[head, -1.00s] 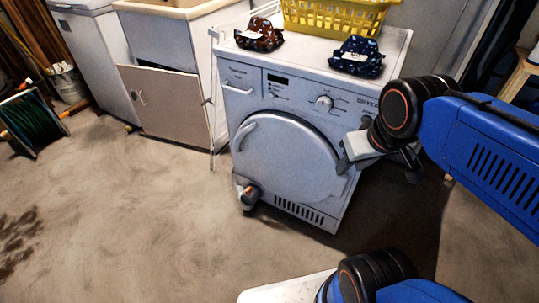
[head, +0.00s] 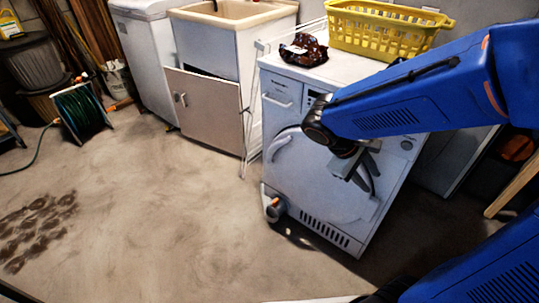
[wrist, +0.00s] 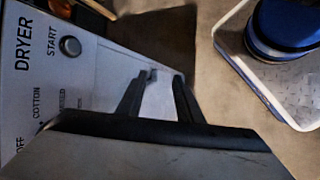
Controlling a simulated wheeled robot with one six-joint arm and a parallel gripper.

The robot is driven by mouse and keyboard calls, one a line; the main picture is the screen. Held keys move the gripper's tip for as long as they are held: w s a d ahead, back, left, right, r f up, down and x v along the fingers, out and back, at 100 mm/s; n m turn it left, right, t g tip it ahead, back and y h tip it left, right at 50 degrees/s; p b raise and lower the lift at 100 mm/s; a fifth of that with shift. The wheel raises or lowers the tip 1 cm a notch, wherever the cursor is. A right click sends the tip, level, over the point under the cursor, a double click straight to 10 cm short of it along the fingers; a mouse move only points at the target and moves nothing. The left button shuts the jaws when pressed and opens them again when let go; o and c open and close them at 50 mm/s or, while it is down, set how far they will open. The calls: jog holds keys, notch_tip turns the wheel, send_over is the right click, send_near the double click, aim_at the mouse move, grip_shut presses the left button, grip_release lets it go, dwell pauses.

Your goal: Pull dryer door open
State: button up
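The white dryer (head: 385,205) stands right of centre in the head view. Its round door (head: 305,180) looks shut, with a curved handle (head: 279,148) on its left side. My gripper (head: 364,178) is in front of the right part of the door, apart from the handle. In the wrist view its two dark fingers (wrist: 158,98) are spread with nothing seen between them. The dryer's control panel (wrist: 50,70) with its DRYER label shows at the left there. My arm hides much of the panel in the head view.
A yellow basket (head: 375,35) and a brown patterned cloth (head: 304,50) are on the dryer. A grey and orange object (head: 272,205) is by its lower left corner. A sink cabinet (head: 205,105) and a hose reel (head: 80,110) stand left. Floor in front is clear.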

jog(key=w+a+f+n+t+h, duration=0.25)
jog(key=w+a+n+h, duration=0.2)
jog(key=w, duration=0.25)
jog(key=n+t+y, duration=0.4)
jog(key=n+t, duration=0.9)
jog(key=n, duration=0.2)
send_near(270, 152)
jog(key=x, duration=0.9)
jog(key=shift+s, duration=0.1)
jog(key=shift+c, duration=0.4)
grip_shut()
